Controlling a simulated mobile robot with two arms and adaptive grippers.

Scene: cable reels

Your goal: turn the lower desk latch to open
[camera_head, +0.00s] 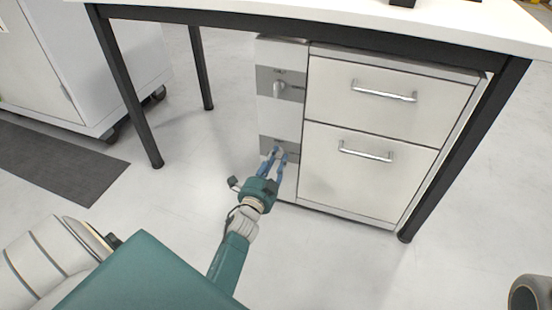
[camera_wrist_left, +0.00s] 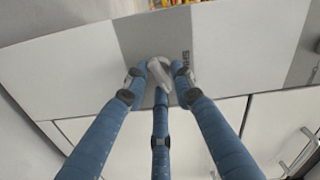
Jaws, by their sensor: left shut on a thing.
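The lower desk latch (camera_wrist_left: 160,73) is a small pale handle on a grey plate (camera_wrist_left: 138,38), low on the narrow left side of the desk's drawer cabinet. In the left wrist view the handle lies slightly tilted between my fingers. In the head view my left gripper (camera_head: 276,156) reaches this plate from the front, and its blue fingers hide much of the latch. The left gripper, also in the left wrist view (camera_wrist_left: 158,82), is shut on the latch. The upper latch (camera_head: 279,89) sits on its own grey plate above. My right gripper is not in view.
Two drawers with metal handles (camera_head: 384,91) (camera_head: 365,152) are right of the latches. The desk (camera_head: 330,20) has a white top above, with black legs (camera_head: 127,90) (camera_head: 460,150) on both sides. A white wheeled cabinet (camera_head: 95,60) and dark mat (camera_head: 60,160) are left.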

